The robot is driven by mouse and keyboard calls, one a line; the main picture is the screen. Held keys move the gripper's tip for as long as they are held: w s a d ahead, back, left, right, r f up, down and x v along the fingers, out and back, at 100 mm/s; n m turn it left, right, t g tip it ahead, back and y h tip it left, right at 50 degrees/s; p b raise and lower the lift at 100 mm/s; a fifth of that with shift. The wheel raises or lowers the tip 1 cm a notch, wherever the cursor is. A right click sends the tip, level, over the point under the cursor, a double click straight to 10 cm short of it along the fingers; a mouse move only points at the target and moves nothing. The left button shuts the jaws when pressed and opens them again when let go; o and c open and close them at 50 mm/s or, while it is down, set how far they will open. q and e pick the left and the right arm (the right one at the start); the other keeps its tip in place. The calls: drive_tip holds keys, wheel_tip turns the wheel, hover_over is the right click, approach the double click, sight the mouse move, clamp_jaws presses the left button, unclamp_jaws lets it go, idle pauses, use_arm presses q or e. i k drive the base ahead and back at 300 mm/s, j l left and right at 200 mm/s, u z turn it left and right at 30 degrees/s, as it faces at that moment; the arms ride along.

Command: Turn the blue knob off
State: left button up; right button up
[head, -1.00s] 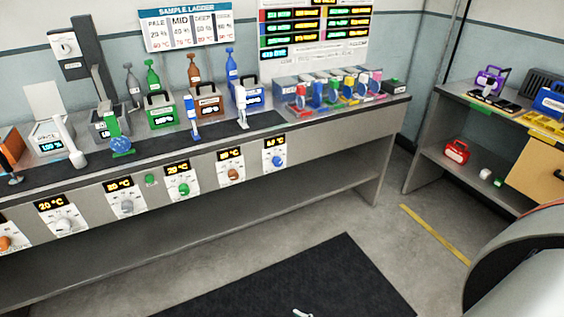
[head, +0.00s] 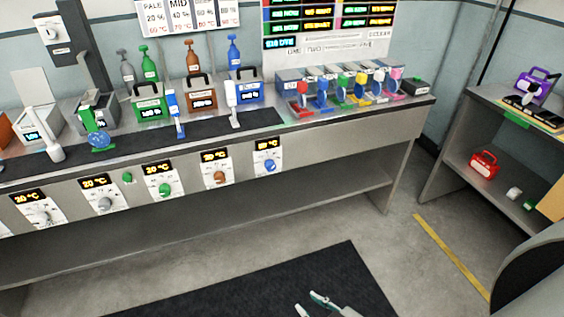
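The blue knob (head: 269,165) sits on a white dial plate on the front of the long grey bench, at the right end of a row of knobs. A small lit temperature display (head: 267,144) is above it; its digits are too small to read surely. My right gripper (head: 309,302) is at the bottom edge, low over the dark floor mat, well below and apart from the knob. Its two fingertips are spread with nothing between them. My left gripper is out of view.
Brown (head: 219,177), green (head: 165,188) and grey (head: 104,204) knobs line the bench front left of the blue one. Coloured baths and bottles stand on top. A dark mat (head: 270,285) covers clear floor in front. A side bench (head: 447,160) is at right.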

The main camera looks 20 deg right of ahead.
sight(270, 164)
drive_tip(key=i+l, duration=0.1)
drive_tip(key=l, duration=0.4)
drive_tip(key=i+l, duration=0.15)
drive_tip(key=l, duration=0.3)
drive_tip(key=i+l, duration=0.1)
drive_tip(key=l, duration=0.4)
drive_tip(key=i+l, duration=0.15)
drive_tip(key=l, duration=0.3)
drive_tip(key=i+l, duration=0.1)
drive_tip(key=l, duration=0.4)
